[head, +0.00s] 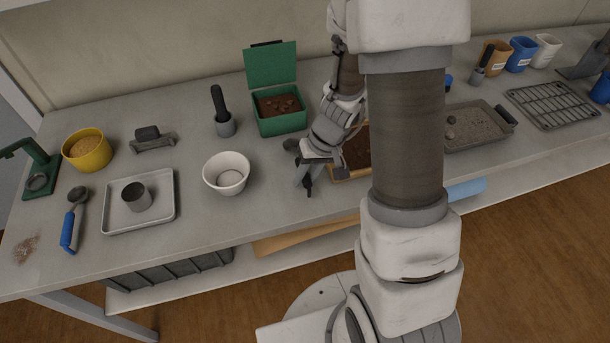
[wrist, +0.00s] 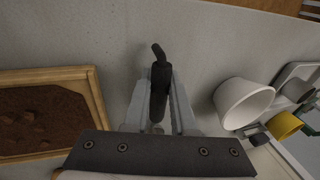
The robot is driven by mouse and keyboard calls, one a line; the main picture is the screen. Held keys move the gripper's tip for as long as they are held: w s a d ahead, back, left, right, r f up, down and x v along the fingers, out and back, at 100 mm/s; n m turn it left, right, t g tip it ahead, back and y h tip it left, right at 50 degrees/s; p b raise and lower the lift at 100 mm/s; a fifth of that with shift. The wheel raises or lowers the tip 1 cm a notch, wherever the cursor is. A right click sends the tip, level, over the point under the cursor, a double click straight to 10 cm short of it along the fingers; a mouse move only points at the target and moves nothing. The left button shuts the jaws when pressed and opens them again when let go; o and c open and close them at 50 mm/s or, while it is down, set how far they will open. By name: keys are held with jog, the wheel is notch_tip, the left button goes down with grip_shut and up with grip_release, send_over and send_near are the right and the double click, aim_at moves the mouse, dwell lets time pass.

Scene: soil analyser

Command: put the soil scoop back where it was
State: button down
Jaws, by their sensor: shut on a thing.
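My gripper (head: 306,180) is low over the front of the bench, right of the white bowl (head: 227,173). In the wrist view its fingers (wrist: 158,100) are shut on a slim black tool (wrist: 158,82) with a bent end. I take it for the soil scoop, but no scoop bowl shows. Its dark tip (head: 308,189) shows below the fingers in the head view. I cannot tell whether it touches the bench. The wooden-framed soil tray (wrist: 95,95) is beside the gripper, partly hidden by my arm in the head view.
A green open box (head: 280,124) of soil and a grey cup with a black handle (head: 217,98) stand behind. A metal tray (head: 166,212) and a blue-handled spoon-like tool (head: 70,230) lie left. A grey tray (head: 470,142) is right. Bench before the bowl is clear.

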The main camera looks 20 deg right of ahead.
jog(key=shift+f+b, duration=0.7)
jog(key=shift+b, duration=0.2)
jog(key=c, duration=0.7)
grip_release()
jog(key=shift+s, duration=0.1)
jog(key=shift+o, duration=0.2)
jog(key=shift+s+d+f, duration=0.1)
jog(key=shift+f, duration=0.05)
jog(key=p+v, duration=0.4)
jog(key=v, duration=1.4)
jog(key=s+a+r+t+h, duration=0.3)
jog(key=s+a+r+t, duration=0.1)
jog(key=s+r, duration=0.7)
notch_tip(320, 180, up, 2)
jog(key=shift+s+a+r, duration=0.1)
jog(key=shift+s+a, duration=0.1)
jog(key=shift+a, duration=0.4)
